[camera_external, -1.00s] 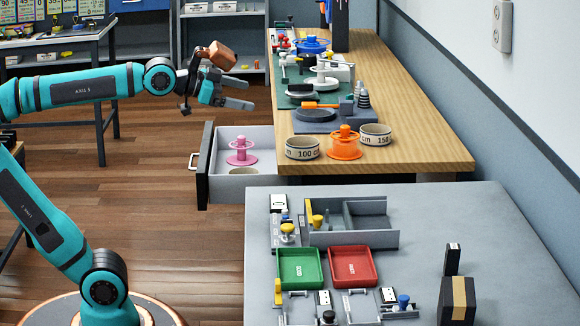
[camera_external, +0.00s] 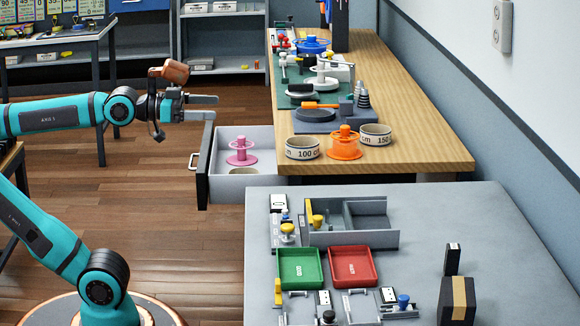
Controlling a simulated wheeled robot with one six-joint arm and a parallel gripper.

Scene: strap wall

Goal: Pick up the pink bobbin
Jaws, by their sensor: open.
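The pink bobbin (camera_external: 241,151) stands upright in the open drawer (camera_external: 204,160) at the left end of the wooden bench. It has a wide flange and a short pink post. My gripper (camera_external: 212,107) is above and to the left of the bobbin, apart from it, pointing right in the picture. Its jaws are open and nothing shows between them. One finger partly covers the other from this side.
The wooden bench (camera_external: 405,120) holds an orange bobbin (camera_external: 345,146), two tape rolls (camera_external: 302,148) and several tools. In front, a grey table (camera_external: 410,222) carries a green tray (camera_external: 300,268) and a red tray (camera_external: 352,266). The floor left of the drawer is clear.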

